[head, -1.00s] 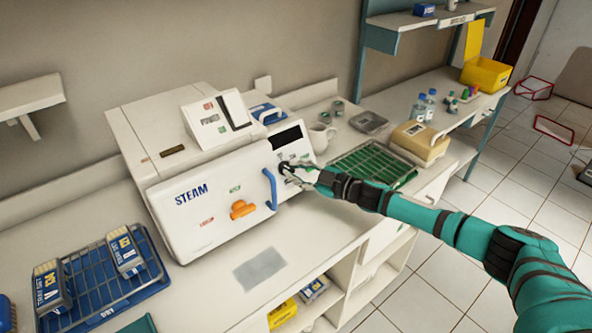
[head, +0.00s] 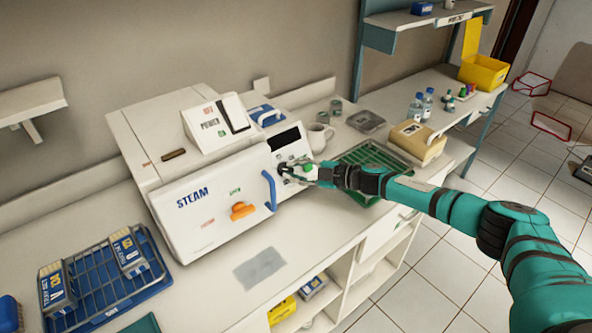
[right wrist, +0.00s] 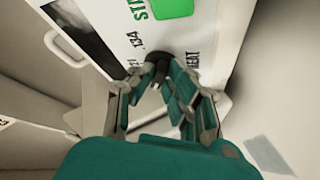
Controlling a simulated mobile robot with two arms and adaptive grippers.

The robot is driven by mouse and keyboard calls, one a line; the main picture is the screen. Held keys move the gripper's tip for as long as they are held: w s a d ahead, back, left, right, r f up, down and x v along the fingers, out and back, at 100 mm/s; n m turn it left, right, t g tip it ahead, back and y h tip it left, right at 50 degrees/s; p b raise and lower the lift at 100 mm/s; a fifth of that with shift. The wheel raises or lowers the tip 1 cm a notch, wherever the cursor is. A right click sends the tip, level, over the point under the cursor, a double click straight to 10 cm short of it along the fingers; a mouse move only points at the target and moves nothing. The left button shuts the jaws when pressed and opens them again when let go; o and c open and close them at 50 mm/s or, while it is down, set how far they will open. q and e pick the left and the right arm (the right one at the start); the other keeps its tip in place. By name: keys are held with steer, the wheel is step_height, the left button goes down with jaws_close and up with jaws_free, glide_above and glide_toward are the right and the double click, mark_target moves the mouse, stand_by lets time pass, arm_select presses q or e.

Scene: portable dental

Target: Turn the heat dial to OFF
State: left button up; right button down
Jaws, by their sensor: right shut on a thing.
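The white steam sterilizer (head: 205,215) stands on the counter with "STEAM" on its front. Its dark heat dial (right wrist: 158,60) shows in the right wrist view beside the printed words "HEAT" and "134". My right gripper (head: 290,172) is at the control panel, right of the blue door handle (head: 269,190). In the right wrist view my right gripper (right wrist: 163,75) is shut on the dial, its fingers covering part of it. The dial's pointer and any OFF mark cannot be made out. My left gripper is not in view.
A green button (right wrist: 172,7) sits close to the dial. A white mug (head: 319,136) and a green rack tray (head: 370,165) stand right of the sterilizer, near my right arm. A blue wire tray (head: 95,285) with packs lies at left.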

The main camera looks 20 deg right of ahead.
steer(key=shift+w+a+r, duration=0.1)
steer(key=shift+r, duration=0.1)
steer(key=c, duration=1.5)
jaws_free()
steer(key=shift+o, duration=0.8)
steer(key=shift+a+f, duration=0.1)
steer(key=shift+f, duration=0.05)
steer(key=shift+d, duration=0.25)
steer(key=v, duration=1.1)
steer(key=shift+s+d, duration=0.15)
steer(key=shift+s, duration=0.1)
